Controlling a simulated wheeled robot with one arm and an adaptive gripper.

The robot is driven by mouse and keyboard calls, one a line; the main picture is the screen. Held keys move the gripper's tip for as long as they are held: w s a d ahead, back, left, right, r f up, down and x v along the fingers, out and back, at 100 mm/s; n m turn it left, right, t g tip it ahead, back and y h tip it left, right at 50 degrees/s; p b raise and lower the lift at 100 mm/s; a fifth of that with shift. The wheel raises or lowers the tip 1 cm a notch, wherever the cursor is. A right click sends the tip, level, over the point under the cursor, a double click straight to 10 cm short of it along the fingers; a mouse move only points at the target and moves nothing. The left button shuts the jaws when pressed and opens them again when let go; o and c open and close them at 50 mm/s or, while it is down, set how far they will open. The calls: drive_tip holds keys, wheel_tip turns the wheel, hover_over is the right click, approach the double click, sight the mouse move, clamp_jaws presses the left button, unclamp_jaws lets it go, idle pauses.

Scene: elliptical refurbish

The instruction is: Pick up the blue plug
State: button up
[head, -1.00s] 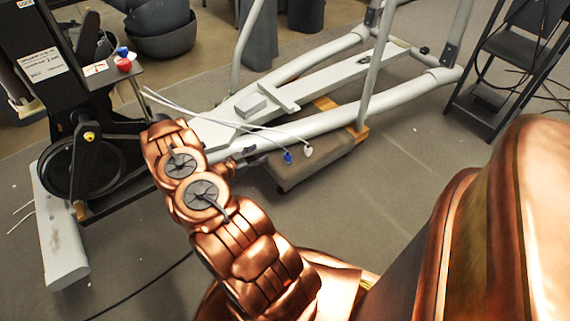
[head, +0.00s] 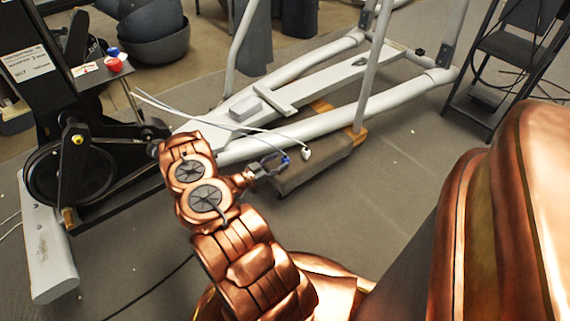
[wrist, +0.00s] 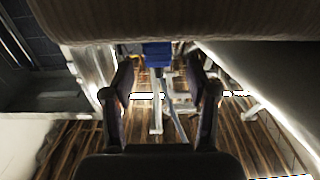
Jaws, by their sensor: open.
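The blue plug (head: 286,161) is at the end of a thin pale cable, just above the grey padded block beside the white frame tube. My gripper (head: 275,163) is open, with its fingertips at the plug in the head view. In the wrist view the blue plug (wrist: 158,54) is at top centre, ahead of and between the two spread fingers of my gripper (wrist: 163,75). I cannot tell whether a finger touches it. A white plug (head: 306,154) on a second cable hangs close to the right of it.
The grey padded block (head: 318,170) lies under the plugs. The white machine frame (head: 330,125) runs behind them. A red knob (head: 115,65) and a blue knob (head: 113,51) are on a small shelf at left. Open floor (head: 390,190) is at right.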

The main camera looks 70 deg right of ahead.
sight(283, 160)
drive_tip(key=shift+s+d+f+b, duration=0.35)
drive_tip(key=shift+s+d+b, duration=0.15)
drive_tip(key=shift+d, duration=0.2)
drive_tip(key=shift+x, duration=1)
drive_tip(key=shift+r, duration=0.1)
clamp_jaws()
